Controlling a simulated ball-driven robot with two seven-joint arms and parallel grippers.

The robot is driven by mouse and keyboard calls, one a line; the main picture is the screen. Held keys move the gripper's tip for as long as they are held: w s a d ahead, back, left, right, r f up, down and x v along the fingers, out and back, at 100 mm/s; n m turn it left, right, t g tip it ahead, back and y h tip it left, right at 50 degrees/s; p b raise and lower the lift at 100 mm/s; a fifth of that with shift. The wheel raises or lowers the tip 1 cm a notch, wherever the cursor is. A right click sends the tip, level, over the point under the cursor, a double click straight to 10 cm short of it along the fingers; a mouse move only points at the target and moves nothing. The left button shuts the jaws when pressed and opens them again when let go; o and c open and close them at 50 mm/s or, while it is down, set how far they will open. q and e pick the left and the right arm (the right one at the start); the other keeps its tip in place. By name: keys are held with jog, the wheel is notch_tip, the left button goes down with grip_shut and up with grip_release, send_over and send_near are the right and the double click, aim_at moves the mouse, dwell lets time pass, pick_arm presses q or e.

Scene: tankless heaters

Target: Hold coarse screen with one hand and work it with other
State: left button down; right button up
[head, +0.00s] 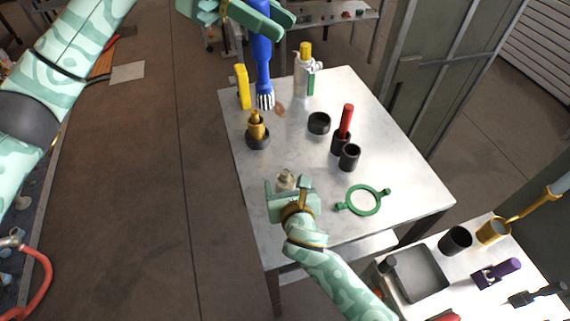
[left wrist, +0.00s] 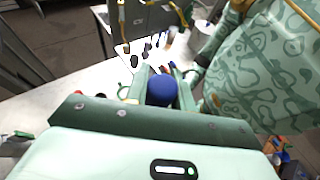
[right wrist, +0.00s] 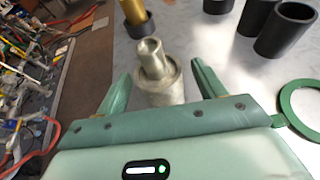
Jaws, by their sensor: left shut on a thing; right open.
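My left gripper (head: 268,20) is shut on the blue handle of a brush (head: 262,62). The brush hangs upright above the table, its black-and-white striped bristles down. In the left wrist view the handle's round blue end (left wrist: 162,90) sits between the fingers. A small stepped metal cylinder (head: 285,180), which may be the coarse screen, stands upright near the table's front left. My right gripper (head: 287,190) is open just in front of it. In the right wrist view the metal piece (right wrist: 158,82) stands between the spread fingers, with gaps on both sides.
The white table (head: 300,150) also holds a brass piece in a dark cup (head: 257,135), black cups (head: 349,157), a red-handled tool (head: 346,120), a green ring (head: 364,201), a yellow block (head: 243,86) and a bottle (head: 304,72). A second table (head: 470,290) stands front right.

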jog(key=shift+x, duration=1.3)
jog(key=c, duration=1.1)
jog(key=shift+c, duration=0.2)
